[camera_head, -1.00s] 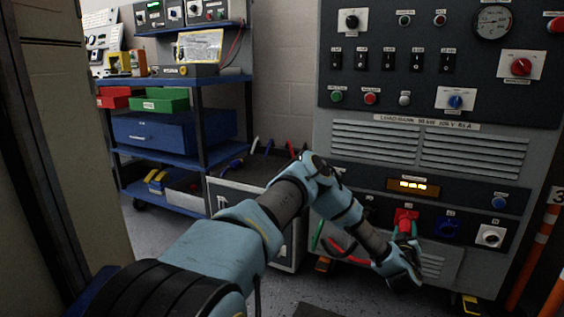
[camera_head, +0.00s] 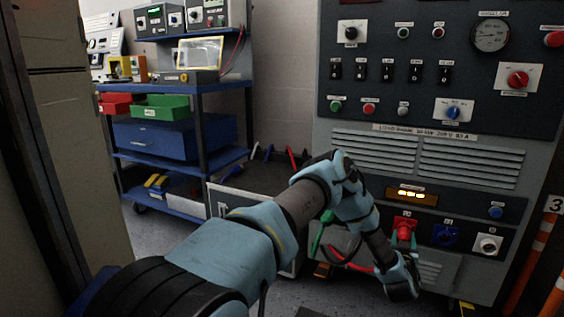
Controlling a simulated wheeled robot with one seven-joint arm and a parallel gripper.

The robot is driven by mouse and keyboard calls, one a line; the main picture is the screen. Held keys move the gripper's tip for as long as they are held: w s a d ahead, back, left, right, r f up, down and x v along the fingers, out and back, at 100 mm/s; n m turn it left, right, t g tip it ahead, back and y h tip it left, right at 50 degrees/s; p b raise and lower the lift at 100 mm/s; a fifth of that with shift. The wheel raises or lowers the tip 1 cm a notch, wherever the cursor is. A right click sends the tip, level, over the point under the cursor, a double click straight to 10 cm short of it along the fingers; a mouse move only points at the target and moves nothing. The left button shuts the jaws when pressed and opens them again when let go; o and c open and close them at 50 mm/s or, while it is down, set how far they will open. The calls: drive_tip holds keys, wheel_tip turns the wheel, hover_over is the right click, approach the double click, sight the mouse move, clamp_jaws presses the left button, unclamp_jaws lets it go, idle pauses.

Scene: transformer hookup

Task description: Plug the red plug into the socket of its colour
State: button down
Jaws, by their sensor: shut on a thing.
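The red socket (camera_head: 404,225) is on the lower panel of the grey load-bank cabinet, between my forearm and a blue socket (camera_head: 445,235). My gripper (camera_head: 410,250) is just below and in front of the red socket, at the end of my bent arm. It is shut on what seems to be the red plug, which is mostly hidden by the hand. A red cable (camera_head: 350,264) shows behind my forearm, low in front of the cabinet. I cannot tell from this view whether the plug is in the socket or only close in front of it.
A white socket (camera_head: 488,245) is right of the blue one. A blue shelf unit (camera_head: 190,88) stands at the back left. Orange-and-white posts (camera_head: 540,240) stand at the right edge.

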drive_tip(key=shift+m, duration=0.8)
drive_tip(key=shift+c, duration=0.9)
unclamp_jaws()
drive_tip(key=shift+p+v, duration=1.5)
drive_tip(key=shift+v, duration=0.75)
drive_tip(key=shift+s+a, duration=0.1)
drive_tip(key=shift+s, duration=0.1)
drive_tip(key=p+v, duration=0.2)
drive_tip(key=v, duration=0.8)
drive_tip(key=shift+s+a, duration=0.2)
drive_tip(key=shift+s, duration=0.15)
